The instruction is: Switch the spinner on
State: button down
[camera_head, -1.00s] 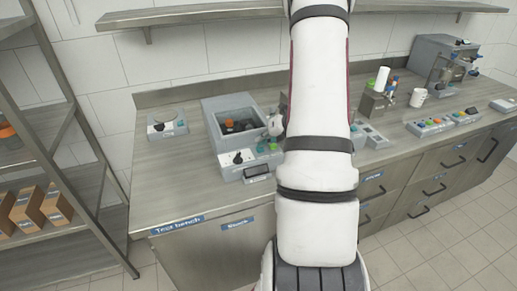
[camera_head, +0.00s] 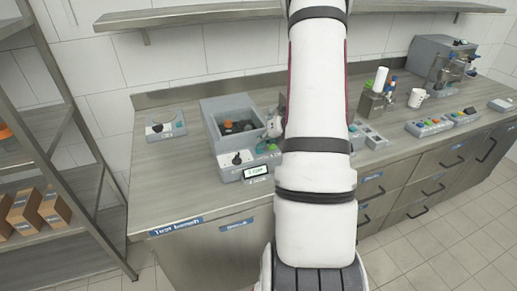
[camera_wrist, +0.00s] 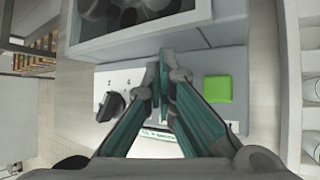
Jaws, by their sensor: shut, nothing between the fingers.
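The spinner, a grey box with an open-topped chamber (camera_head: 211,126), stands on the bench left of my arm. Dark parts and an orange-topped piece (camera_head: 228,124) show inside the chamber. Its front panel has a black knob (camera_head: 237,159), green button (camera_head: 272,147) and lit display (camera_head: 256,171). The knob (camera_wrist: 110,106), green button (camera_wrist: 218,89) and part of the bright display (camera_wrist: 160,143) also show in the wrist view. My gripper (camera_wrist: 164,62) is shut and empty over the panel, between knob and button. Its fingertips hide what lies beneath; I cannot tell whether they touch.
A small grey device (camera_head: 165,126) sits left of the spinner. Right of my arm are a bottle rack (camera_head: 376,101), a white mug (camera_head: 417,97), a button panel (camera_head: 430,127) and a larger machine (camera_head: 441,62). The front-left bench top is clear.

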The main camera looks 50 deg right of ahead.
jog(key=shift+r+p, duration=0.3)
jog(key=shift+r, duration=0.3)
notch_tip(320, 180, up, 6)
jog(key=p, duration=0.3)
jog(key=shift+p, duration=0.3)
dwell(0.4)
